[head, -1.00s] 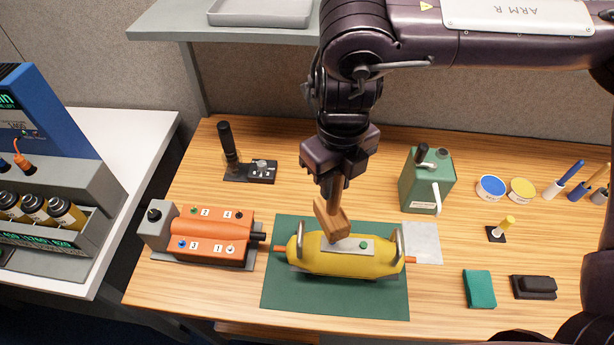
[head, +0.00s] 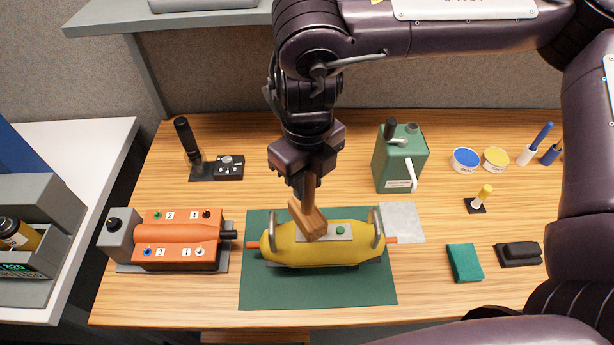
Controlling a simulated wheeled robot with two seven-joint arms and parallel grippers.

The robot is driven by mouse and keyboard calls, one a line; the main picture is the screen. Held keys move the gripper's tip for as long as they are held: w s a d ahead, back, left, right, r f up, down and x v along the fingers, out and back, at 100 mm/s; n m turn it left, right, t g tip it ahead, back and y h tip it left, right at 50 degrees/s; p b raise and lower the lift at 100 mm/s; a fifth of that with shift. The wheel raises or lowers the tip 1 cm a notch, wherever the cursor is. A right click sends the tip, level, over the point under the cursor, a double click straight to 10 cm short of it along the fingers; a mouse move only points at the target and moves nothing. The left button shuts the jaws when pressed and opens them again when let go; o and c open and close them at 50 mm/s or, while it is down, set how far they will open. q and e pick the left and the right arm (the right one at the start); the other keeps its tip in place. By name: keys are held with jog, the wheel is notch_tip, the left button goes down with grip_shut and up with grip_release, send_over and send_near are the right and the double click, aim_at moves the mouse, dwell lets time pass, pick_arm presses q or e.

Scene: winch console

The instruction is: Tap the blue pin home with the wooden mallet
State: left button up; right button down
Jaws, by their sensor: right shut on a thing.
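My right gripper (head: 308,174) is shut on the handle of the wooden mallet (head: 308,221), which hangs head down. The mallet head is over the left part of the grey plate on the yellow float-shaped body (head: 282,246), touching it or just above; I cannot tell which. A green pin (head: 340,230) shows on that plate, right of the head. Whatever is under the head is hidden, and I see no blue pin on the plate. A blue-topped peg (head: 148,252) shows on the orange block (head: 180,229) at left. My left gripper is out of view.
The yellow body lies on a green mat (head: 320,293). A green can (head: 399,163) stands behind it to the right, near a pale cloth (head: 402,221). A black upright handle (head: 187,140) stands at back left. The wooden bench front is mostly clear.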

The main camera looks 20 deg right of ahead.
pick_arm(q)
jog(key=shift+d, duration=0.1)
pick_arm(e)
jog(key=shift+a+r+p, duration=0.1)
jog(key=shift+p, duration=0.2)
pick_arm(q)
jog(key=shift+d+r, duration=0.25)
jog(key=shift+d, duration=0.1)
